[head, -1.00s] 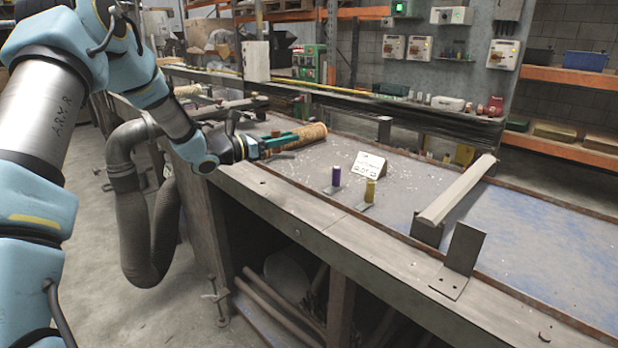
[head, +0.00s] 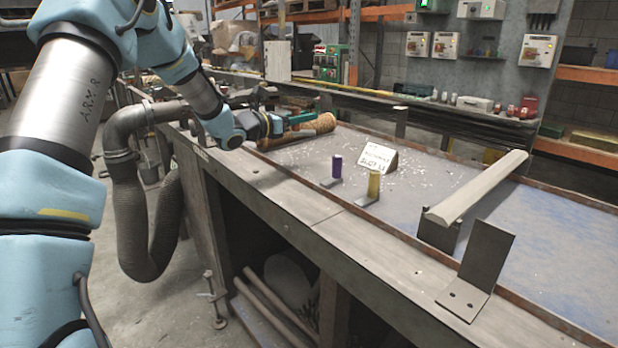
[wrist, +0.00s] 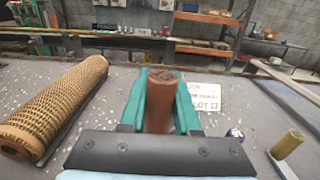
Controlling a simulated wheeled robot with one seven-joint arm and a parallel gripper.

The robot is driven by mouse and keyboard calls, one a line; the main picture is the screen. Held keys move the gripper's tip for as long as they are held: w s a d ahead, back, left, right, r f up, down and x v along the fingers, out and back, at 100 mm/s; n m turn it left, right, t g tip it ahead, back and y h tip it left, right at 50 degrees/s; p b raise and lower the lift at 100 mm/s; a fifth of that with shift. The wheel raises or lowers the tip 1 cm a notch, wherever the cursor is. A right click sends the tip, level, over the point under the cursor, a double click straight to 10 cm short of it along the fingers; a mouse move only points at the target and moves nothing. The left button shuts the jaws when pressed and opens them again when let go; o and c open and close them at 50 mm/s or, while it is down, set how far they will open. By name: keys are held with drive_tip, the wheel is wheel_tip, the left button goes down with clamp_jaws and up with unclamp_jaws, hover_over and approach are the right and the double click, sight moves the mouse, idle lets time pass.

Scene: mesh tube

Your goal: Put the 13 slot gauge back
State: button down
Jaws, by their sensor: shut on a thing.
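My gripper (head: 296,121) has teal fingers and is over the left part of the bench in the head view. The card also shows in the head view (head: 378,156). A purple cylinder (head: 337,167) and a yellow cylinder (head: 374,185) stand on small plates in front of the card.
A tan mesh tube (wrist: 55,105) lies left of my gripper. The grey bench (head: 440,172) has pale flecks and a raised edge. A long bar (head: 478,188) and an upright metal bracket (head: 485,255) stand at the right. A hose (head: 140,200) hangs at the bench's left end.

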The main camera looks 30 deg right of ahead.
drive_tip(key=f+p, duration=0.2)
drive_tip(key=f, duration=0.8)
drive_tip(key=shift+d+p, duration=0.2)
drive_tip(key=shift+p, duration=0.2)
drive_tip(key=shift+f, duration=0.15)
drive_tip(key=shift+f, duration=0.1)
drive_tip(key=shift+f, duration=0.1)
drive_tip(key=c, duration=0.6)
unclamp_jaws()
drive_tip(key=shift+r, duration=0.2)
